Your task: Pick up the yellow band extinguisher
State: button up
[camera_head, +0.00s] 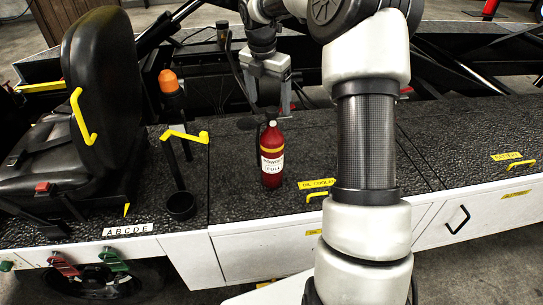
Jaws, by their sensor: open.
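A red fire extinguisher with a yellow band (271,158) stands upright on the black textured deck (236,190), left of my arm. It has a white label and a dark valve on top. My gripper (271,103) is open, its two grey fingers pointing down. In the picture the fingers are just above the extinguisher's top, one to each side. I cannot tell how far apart they are in depth. The jaws appear empty.
A black seat (102,85) with yellow levers stands at the left. An orange-topped post (170,92) rises between seat and extinguisher. Dark frame bars lie behind the deck. The deck right of my arm (450,150) is mostly clear.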

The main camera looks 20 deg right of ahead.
aim_at(273, 128)
jog(key=f, duration=0.6)
jog(key=shift+w+d+f, duration=0.2)
jog(key=shift+w+d, duration=0.1)
jog(key=shift+d, duration=0.1)
jog(key=shift+d+f+p, duration=0.2)
jog(key=shift+f+p, duration=0.05)
jog(key=shift+f, duration=1.1)
jog(key=shift+d+f+p, duration=0.15)
jog(key=shift+f+p, duration=0.05)
jog(key=shift+f, duration=1.1)
jog(key=c, duration=2)
jog(key=shift+w+r, duration=0.1)
jog(key=shift+r, duration=0.05)
grip_shut()
